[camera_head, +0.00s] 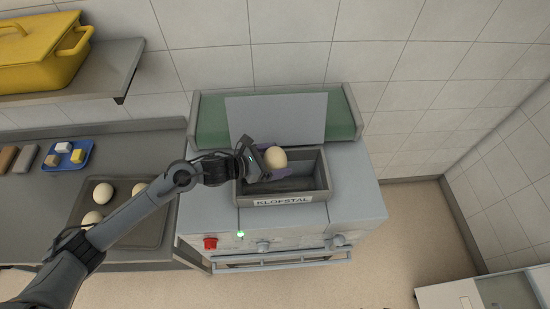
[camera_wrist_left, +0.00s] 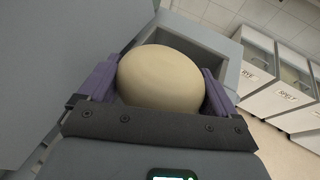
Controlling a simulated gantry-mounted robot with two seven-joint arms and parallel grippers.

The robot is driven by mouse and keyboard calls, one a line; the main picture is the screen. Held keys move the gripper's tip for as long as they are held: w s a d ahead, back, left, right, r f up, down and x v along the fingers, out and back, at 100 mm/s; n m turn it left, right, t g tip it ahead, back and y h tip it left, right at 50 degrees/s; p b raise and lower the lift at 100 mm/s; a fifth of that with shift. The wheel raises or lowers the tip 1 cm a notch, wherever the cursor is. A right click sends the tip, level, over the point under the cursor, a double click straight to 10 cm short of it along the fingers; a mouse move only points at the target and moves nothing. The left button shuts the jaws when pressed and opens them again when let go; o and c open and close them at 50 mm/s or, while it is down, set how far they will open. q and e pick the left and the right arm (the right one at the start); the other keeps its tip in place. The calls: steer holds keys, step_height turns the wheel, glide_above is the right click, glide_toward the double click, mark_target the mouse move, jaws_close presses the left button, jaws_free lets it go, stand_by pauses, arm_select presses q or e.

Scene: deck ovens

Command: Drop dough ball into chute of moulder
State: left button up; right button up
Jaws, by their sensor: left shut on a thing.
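A pale dough ball (camera_head: 275,158) is held by my left gripper (camera_head: 272,160) over the chute of the moulder. In the left wrist view the dough ball (camera_wrist_left: 161,79) sits between the two purple finger pads of the left gripper (camera_wrist_left: 160,85). The chute (camera_head: 317,184) is an open grey rectangular box with a KLOFSTAL label on its front, set on top of the moulder (camera_head: 352,190). In the left wrist view part of the chute (camera_wrist_left: 215,42) shows behind the ball. My right gripper is not in view.
A dark tray (camera_head: 128,239) with several dough balls lies on the counter (camera_head: 35,205) at the left. A blue tray (camera_head: 67,156) sits behind it. A yellow pot (camera_head: 40,50) stands on a shelf (camera_head: 115,68). Bins marked RYE (camera_wrist_left: 252,75) and SPELT (camera_wrist_left: 289,96) stand at the right in the wrist view.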

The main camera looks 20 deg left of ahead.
arm_select(q)
steer(key=o, duration=0.8)
steer(key=shift+b+v, duration=1.5)
steer(key=shift+v, duration=3.9)
steer(key=shift+r, duration=0.15)
